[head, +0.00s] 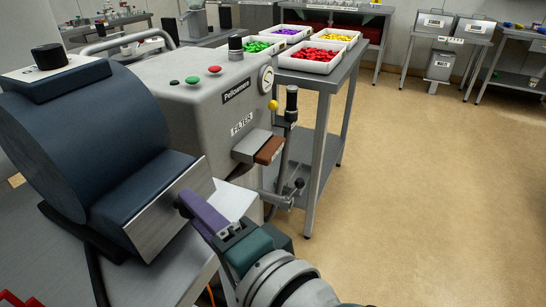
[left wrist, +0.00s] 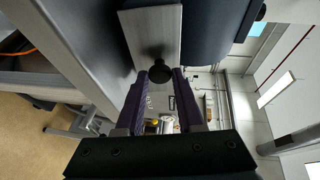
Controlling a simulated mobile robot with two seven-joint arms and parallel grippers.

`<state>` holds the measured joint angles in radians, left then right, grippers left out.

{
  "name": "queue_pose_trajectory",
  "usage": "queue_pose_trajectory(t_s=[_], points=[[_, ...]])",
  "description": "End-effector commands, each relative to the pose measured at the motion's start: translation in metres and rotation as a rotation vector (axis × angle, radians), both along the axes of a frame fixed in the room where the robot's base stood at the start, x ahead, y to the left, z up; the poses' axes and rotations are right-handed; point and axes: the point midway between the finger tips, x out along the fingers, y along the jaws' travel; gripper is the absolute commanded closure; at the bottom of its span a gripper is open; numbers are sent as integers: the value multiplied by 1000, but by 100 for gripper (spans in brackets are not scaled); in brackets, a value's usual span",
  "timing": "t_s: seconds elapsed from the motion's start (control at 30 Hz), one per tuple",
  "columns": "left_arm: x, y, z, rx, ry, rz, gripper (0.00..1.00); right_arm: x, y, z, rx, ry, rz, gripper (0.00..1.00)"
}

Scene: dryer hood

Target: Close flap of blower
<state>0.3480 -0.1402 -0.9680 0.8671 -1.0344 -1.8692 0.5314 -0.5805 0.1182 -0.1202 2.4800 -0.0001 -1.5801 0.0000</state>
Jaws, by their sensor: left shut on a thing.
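The blower (head: 85,135) is a dark blue rounded drum with a boxy outlet, at the left of the head view on a grey metal table. Its flap (head: 170,215) is a bare silver plate at the front of the outlet; it also shows in the left wrist view (left wrist: 152,35). I cannot tell whether the flap sits fully flush. My left gripper (head: 185,203), with purple fingers, is at the flap's face. In the left wrist view its fingertips (left wrist: 160,75) are shut on the flap's black knob (left wrist: 157,70). My right gripper is not in view.
A grey machine (head: 205,100) with buttons, a gauge and a FILTER label stands just behind the blower. A table (head: 328,80) with trays of coloured pieces is beyond it. The tan floor (head: 430,190) at the right is clear.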

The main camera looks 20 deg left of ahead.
Motion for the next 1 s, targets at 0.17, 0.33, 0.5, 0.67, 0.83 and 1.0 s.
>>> queue_pose_trajectory(t_s=[0.17, 0.33, 0.5, 0.67, 0.83, 1.0], points=[[0, 3, -12, 97, -5, 0, 100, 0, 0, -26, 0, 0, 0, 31], [0, 5, -12, 157, -9, 1, 100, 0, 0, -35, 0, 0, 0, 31], [0, 6, -12, 186, -10, -1, 100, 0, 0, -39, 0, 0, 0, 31], [1, 6, -11, 193, -11, -1, 100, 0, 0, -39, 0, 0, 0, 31], [1, 6, -11, 192, -10, 0, 100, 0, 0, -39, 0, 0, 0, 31], [0, 6, -11, 192, -10, 0, 55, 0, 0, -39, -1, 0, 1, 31]])
